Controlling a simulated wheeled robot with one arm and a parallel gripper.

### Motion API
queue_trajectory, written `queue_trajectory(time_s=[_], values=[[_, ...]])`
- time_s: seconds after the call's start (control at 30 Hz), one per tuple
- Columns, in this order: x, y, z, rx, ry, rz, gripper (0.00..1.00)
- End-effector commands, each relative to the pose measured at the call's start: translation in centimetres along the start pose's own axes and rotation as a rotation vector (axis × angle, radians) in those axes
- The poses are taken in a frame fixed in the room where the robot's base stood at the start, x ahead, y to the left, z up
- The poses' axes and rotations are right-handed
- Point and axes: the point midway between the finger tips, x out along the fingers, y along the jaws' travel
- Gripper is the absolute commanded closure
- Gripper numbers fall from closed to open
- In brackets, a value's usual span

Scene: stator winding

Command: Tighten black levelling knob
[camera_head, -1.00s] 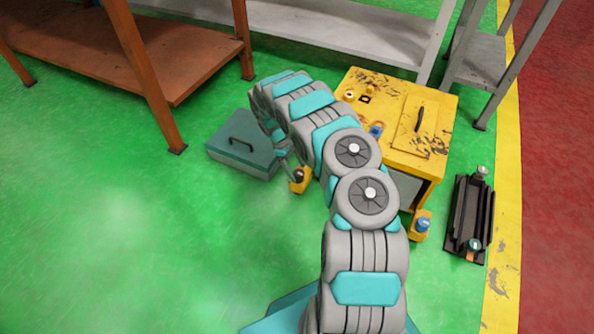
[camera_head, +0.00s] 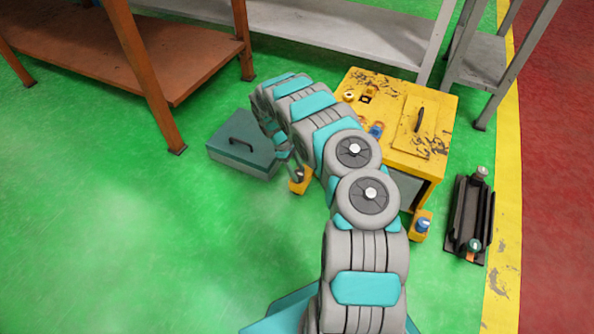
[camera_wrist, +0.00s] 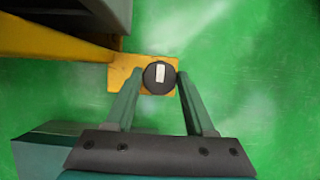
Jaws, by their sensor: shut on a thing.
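The black levelling knob (camera_wrist: 154,86) is round, with a pale rectangular mark on top. It sits over a small yellow foot plate (camera_wrist: 121,72) in the wrist view. My gripper (camera_wrist: 159,74) is shut on the knob, with one fingertip on its left side and one on its right. In the head view my gripper (camera_head: 297,173) is low at the yellow foot (camera_head: 300,188) by the left of the yellow machine (camera_head: 386,138). My fingers and arm partly hide the knob there.
A teal toolbox (camera_head: 240,148) stands on the floor just left of my gripper. Another yellow foot with a blue knob (camera_head: 423,225) is at the machine's front right. A black rack (camera_head: 469,218) lies farther right.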

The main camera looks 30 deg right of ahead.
Motion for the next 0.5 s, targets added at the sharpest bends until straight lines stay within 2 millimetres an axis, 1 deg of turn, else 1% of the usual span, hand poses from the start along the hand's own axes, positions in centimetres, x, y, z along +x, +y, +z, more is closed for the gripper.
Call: queue_trajectory(time_s=[0.03, 0.1, 0.33, 0.5], values=[[0.0, -0.02, 0.0, 0.0, 0.0, 0.0, 0.94], [-0.01, -0.02, 0.0, 0.0, 0.0, 0.0, 1.0], [0.02, -0.01, -0.05, 0.017, 0.001, -0.007, 1.0], [0.05, 0.05, -0.14, 0.077, 0.002, -0.032, 1.0]])
